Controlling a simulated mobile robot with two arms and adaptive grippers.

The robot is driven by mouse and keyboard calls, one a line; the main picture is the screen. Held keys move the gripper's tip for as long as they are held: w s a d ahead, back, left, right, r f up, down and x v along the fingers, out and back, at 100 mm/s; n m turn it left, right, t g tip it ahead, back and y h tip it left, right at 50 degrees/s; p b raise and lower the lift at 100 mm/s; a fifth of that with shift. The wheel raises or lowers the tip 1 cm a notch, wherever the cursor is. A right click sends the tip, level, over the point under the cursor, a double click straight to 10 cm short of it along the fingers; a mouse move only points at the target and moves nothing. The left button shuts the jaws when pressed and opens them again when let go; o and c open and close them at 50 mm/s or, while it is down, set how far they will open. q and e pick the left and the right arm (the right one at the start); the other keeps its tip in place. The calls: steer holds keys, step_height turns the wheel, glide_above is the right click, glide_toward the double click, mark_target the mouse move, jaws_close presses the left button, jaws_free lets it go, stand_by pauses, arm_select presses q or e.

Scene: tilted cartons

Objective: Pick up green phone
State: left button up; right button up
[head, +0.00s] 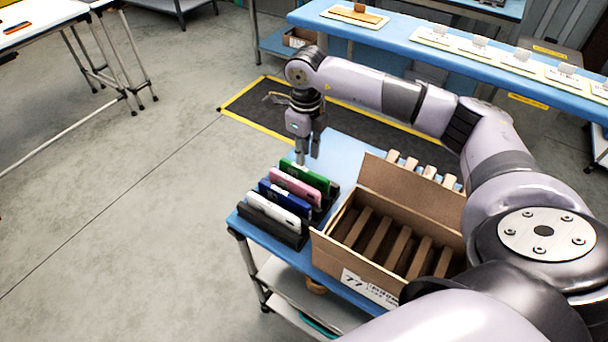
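The green phone (312,178) stands tilted in a black holder on the blue table top, at the back of a row of phones. My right gripper (307,158) points down just above and behind the green phone's upper edge. Its two fingers are apart, with a gap between them and nothing held. One fingertip overlaps the phone's top edge in the picture; I cannot tell whether they touch. My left gripper is not in view.
A pink phone (295,187), a blue phone (285,199) and a white phone (273,210) stand in front of the green one. An open carton (384,276) with several brown dividers is close on the right. Open floor (140,200) lies left.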

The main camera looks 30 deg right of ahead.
mark_target(304, 169)
step_height(304, 169, down, 5)
steer(key=shift+a+r+p, duration=0.15)
steer(key=shift+r+p, duration=0.05)
steer(key=shift+p, duration=0.75)
steer(key=shift+w+f, duration=0.1)
steer(key=shift+f, duration=0.4)
jaws_close()
